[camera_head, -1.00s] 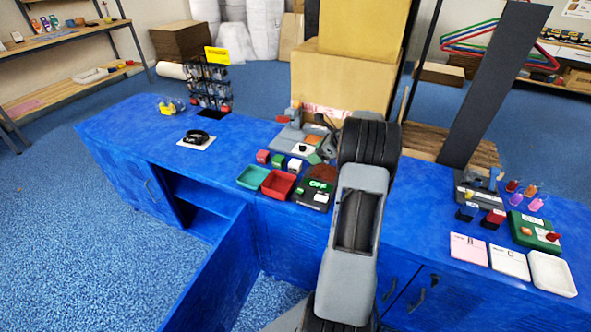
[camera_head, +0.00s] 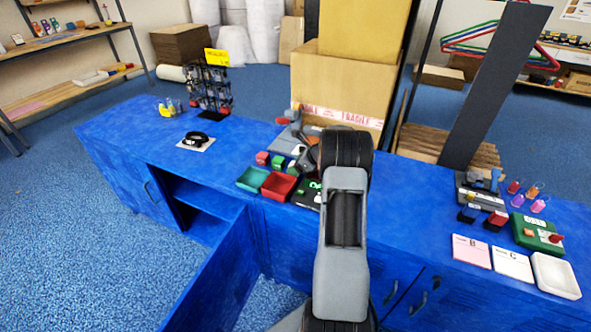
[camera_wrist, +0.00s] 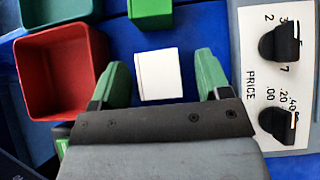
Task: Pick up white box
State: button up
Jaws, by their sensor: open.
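A small white box (camera_wrist: 158,75) lies on the blue counter in the wrist view. My gripper (camera_wrist: 162,84) is open, with its two green fingers on either side of the box. Gaps show between each finger and the box, so it is not gripped. In the head view my arm reaches over the counter and hides most of the gripper.
A red tray (camera_wrist: 58,82) stands left of the left finger. A green box (camera_wrist: 150,14) sits just beyond the white box. A panel with PRICE knobs (camera_wrist: 278,75) stands close on the right. A green tray (camera_head: 252,178) stands beside the red one.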

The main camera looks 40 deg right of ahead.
jog(key=shift+w+a+f, duration=0.15)
jog(key=shift+w+f, duration=0.15)
jog(key=shift+c, duration=0.5)
jog(key=c, duration=0.9)
jog(key=shift+r, duration=0.15)
